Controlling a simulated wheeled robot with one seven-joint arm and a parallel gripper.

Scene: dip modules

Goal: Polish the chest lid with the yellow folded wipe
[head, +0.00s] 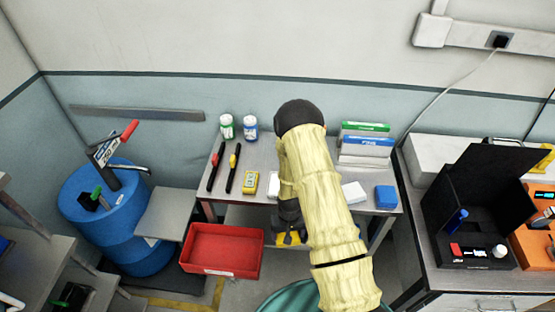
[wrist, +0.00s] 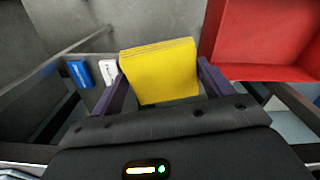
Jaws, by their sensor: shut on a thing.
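The yellow folded wipe (wrist: 158,72) is held between the two purple fingers of my gripper (wrist: 161,80) in the wrist view. The fingers press its left and right sides. In the head view my gripper (head: 290,232) hangs in front of the metal table, right of the red bin, and a bit of the yellow wipe (head: 291,240) shows at its tip. My arm hides part of the table. I cannot pick out a chest lid for sure in either view.
A red bin (head: 222,250) is left of my gripper. The metal table (head: 262,160) holds bottles, markers, a yellow device (head: 250,183), boxes and a blue block (head: 385,197). A blue drum (head: 130,240) stands left. An open black case (head: 470,205) is on the right counter.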

